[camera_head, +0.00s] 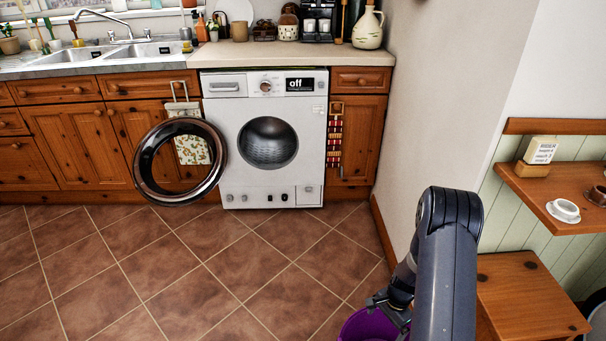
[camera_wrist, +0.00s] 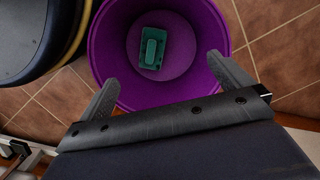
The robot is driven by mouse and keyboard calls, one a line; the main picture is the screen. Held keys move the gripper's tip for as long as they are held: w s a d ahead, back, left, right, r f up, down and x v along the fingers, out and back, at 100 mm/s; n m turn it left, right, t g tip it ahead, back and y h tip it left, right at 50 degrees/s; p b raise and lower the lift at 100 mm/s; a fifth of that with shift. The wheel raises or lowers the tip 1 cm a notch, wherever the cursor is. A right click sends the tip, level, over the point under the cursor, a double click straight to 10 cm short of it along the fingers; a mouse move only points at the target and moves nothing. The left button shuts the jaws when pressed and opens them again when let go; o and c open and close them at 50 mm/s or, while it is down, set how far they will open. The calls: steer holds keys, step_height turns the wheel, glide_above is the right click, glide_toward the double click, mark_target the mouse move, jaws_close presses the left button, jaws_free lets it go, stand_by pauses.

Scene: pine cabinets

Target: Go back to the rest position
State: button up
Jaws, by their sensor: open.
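My gripper (camera_wrist: 160,88) is open and empty in the wrist view, with its two fingers spread over the near rim of a purple bucket. The purple bucket (camera_wrist: 105,48) stands on the tiled floor, and a green block-like thing (camera_wrist: 152,48) lies on its bottom, apart from the fingers. In the head view my arm reaches down at the lower right. The purple bucket (camera_head: 365,326) shows only in part there, behind my gripper and at the bottom edge.
A white washing machine (camera_head: 294,180) has its round door (camera_head: 147,176) swung open to the left. Pine cabinets line the back. A wooden stool (camera_head: 525,295) and a wall shelf (camera_head: 530,188) with cups are right of my arm. The tiled floor (camera_head: 200,285) ahead is clear.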

steer(key=a+r+n+p, duration=0.2)
steer(key=r+p, duration=0.5)
steer(key=r, duration=0.4)
steer(key=a+r+n+p, duration=0.2)
steer(key=r+n+p, duration=0.2)
steer(key=r+p, duration=0.3)
steer(key=a+r+n+g+h+p, duration=0.1)
steer(key=r+p, duration=0.6)
steer(key=r, duration=1)
steer(key=shift+w+a+n, duration=0.45)
steer(key=shift+a+n, duration=0.45)
steer(key=shift+a, duration=0.05)
